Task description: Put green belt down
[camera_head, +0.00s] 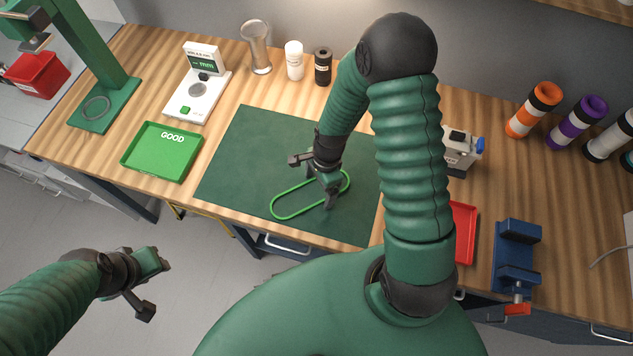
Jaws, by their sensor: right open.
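A green belt (290,213), a long thin loop, lies on the dark green mat (247,150) near its front edge. My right gripper (330,200) is directly over the right part of the belt, with its fingers open and low at the mat. The fingers and wrist hide part of the belt there. I cannot tell whether the fingers touch it. My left gripper (155,278) hangs over the floor, apart from the table and the belt.
A green GOOD tray (160,165) and a measuring device (197,92) stand left of the mat. A red tray (464,232) and blue vise (514,260) are at right.

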